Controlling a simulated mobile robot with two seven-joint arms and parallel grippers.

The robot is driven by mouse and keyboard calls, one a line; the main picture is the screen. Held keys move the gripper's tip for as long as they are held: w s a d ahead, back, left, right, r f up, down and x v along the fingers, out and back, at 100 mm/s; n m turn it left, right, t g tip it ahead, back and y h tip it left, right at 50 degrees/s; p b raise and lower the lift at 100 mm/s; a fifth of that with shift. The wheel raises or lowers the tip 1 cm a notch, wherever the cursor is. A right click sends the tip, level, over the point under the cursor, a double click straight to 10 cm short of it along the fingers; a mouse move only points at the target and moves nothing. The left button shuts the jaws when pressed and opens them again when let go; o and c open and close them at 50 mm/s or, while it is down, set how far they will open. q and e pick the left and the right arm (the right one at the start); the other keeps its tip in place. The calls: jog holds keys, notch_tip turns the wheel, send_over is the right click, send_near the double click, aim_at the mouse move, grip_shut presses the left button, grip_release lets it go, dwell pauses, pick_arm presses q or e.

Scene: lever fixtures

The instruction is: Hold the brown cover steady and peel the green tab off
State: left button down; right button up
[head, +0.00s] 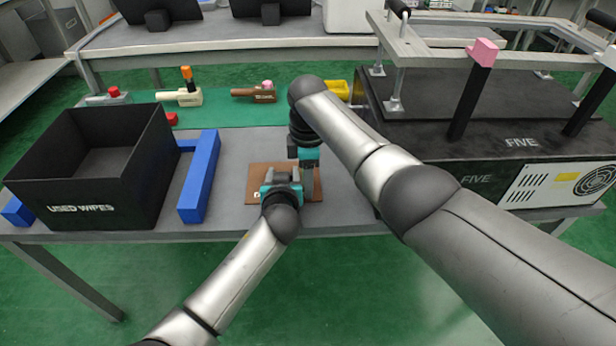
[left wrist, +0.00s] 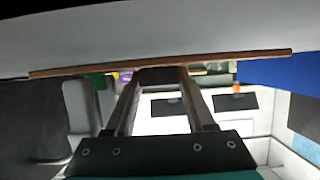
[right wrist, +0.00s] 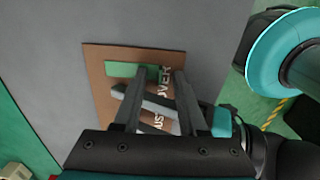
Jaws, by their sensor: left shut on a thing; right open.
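The brown cover (head: 256,171) lies flat near the table's front edge; the right wrist view shows it from above (right wrist: 97,78), with white lettering. The green tab (right wrist: 133,69) is a strip along one edge of the cover; in the head view I cannot make it out behind my right arm. My left gripper (head: 282,174) reaches in low from the front and is shut on a dark grey part at the cover; the left wrist view shows the cover edge-on (left wrist: 232,57). My right gripper (right wrist: 157,78) is open, pointing down above the cover near the tab.
Blue bars (head: 200,180) and a black "USED WIPES" box (head: 85,195) stand to the left. A black machine (head: 440,145) with a metal frame is close on the right. Several small fixtures, one brown (head: 250,93), stand on a green mat behind.

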jog(key=shift+c, duration=0.3)
grip_shut()
dwell(1.8)
